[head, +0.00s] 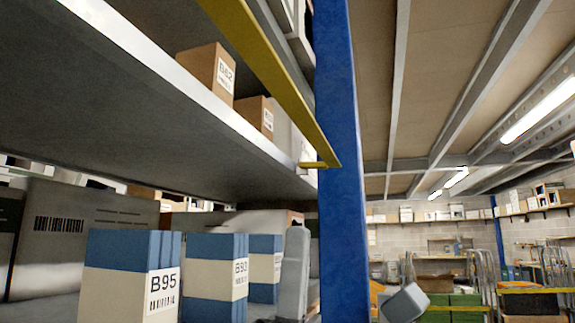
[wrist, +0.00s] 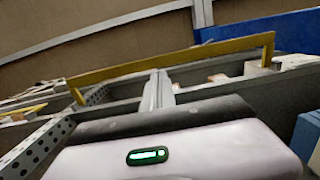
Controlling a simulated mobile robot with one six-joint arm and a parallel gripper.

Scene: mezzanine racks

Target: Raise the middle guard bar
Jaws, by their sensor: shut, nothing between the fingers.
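In the wrist view a long yellow bar (wrist: 170,62) with short bent ends crosses the picture. A shorter yellow piece (wrist: 25,111) shows at the far left there. I cannot tell for certain which is the middle bar. My gripper (wrist: 158,77) shows as two grey fingers shut together, empty, with their tips appearing just below the long bar. Whether they touch it is unclear. The head view does not clearly show the gripper.
Cardboard boxes (head: 208,70) stand on the shelf behind the bar. Blue and white boxes (head: 120,265) stand on the level below, close to my arm (head: 296,270). Perforated grey metal (wrist: 38,150) lies at left in the wrist view. The aisle beyond the post holds trolleys (head: 480,270).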

